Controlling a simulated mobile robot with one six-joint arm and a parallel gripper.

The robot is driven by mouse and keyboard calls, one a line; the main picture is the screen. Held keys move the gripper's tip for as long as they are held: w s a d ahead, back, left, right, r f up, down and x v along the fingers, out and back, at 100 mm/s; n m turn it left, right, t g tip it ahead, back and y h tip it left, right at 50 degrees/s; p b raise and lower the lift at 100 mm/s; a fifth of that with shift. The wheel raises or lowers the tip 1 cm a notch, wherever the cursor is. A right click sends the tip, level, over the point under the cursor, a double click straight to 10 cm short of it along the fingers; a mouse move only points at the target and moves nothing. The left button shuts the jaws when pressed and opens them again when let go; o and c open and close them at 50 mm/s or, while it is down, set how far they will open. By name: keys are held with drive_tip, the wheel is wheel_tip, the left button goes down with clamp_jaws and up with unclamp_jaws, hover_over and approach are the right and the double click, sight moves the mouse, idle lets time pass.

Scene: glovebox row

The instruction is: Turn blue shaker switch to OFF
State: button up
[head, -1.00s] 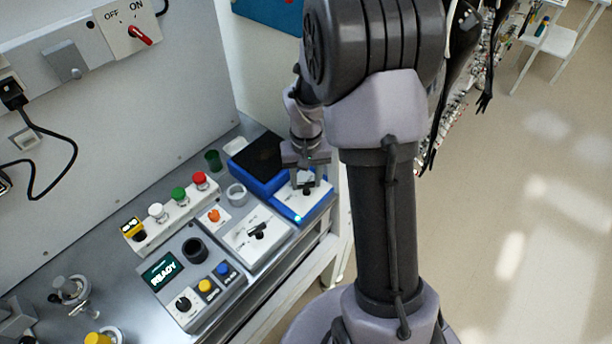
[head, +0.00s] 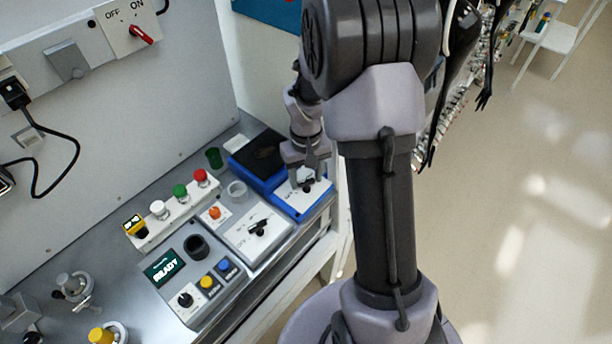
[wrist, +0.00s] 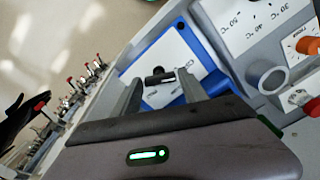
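The blue shaker (head: 291,208) stands at the far right end of the bench, with a dark top and a white front panel. Its black switch knob (head: 307,187) is on that panel; its labels are too small to read. My gripper (head: 306,181) is over the panel, fingers pointing down around the knob. In the wrist view, the knob (wrist: 158,77) lies between the fingertips of my gripper (wrist: 160,82), with gaps seen beside it, so the gripper looks open. No light shows on the panel's front corner.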

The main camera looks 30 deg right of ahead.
sight(306, 181)
drive_tip(key=shift+o, duration=0.9)
wheel_tip(306, 181, up, 17)
drive_tip(key=p, duration=0.5)
drive_tip(key=shift+r, duration=0.2)
